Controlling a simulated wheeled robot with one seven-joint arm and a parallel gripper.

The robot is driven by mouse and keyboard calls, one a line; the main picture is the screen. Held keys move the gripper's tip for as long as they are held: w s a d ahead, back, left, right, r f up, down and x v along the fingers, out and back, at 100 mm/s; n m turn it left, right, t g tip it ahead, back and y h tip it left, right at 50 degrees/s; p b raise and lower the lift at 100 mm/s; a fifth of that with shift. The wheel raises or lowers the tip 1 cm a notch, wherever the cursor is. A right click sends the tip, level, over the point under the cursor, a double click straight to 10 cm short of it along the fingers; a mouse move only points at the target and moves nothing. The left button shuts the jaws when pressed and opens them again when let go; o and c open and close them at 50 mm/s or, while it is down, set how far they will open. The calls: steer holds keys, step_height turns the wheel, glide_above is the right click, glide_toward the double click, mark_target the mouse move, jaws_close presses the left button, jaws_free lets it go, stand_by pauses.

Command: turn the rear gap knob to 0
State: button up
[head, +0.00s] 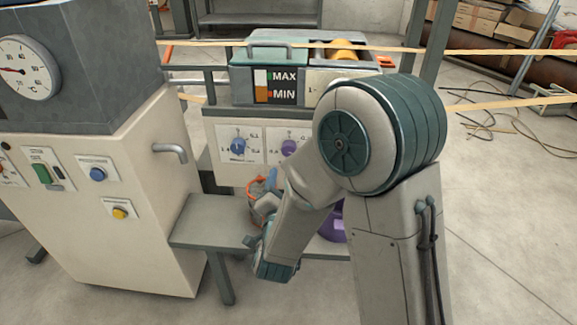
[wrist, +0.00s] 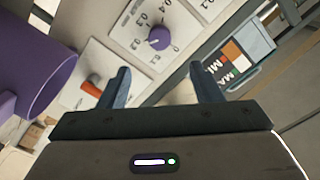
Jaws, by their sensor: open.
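In the wrist view a purple knob (wrist: 158,38) sits on a white dial plate (wrist: 185,18) marked with figures from 0 to about 0.4. Its pointer is too small to read. It also shows in the head view (head: 289,147), right of a blue knob (head: 238,146) on a similar plate. The labels are too small to tell which knob is the rear gap one. My gripper (wrist: 162,86) is open, with its two blue fingers apart and nothing between them. The purple knob lies beyond the fingertips, not touched. In the head view my arm partly hides the gripper.
An orange knob (wrist: 91,89) and a purple cylinder (wrist: 38,75) are left of my fingers in the wrist view. A MAX/MIN gauge (head: 276,87) is above the dials. A grey bench (head: 215,233) stands below; a cream cabinet (head: 130,225) is at left.

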mark_target(289, 152)
steer(key=w, duration=0.4)
steer(key=w+b, duration=0.1)
steer(key=w, duration=0.4)
steer(key=w+b, duration=0.1)
steer(key=w, duration=0.3)
steer(key=shift+w+d+f, duration=0.15)
steer(key=shift+w+d, duration=0.1)
steer(key=shift+w, duration=0.05)
steer(key=c, duration=1)
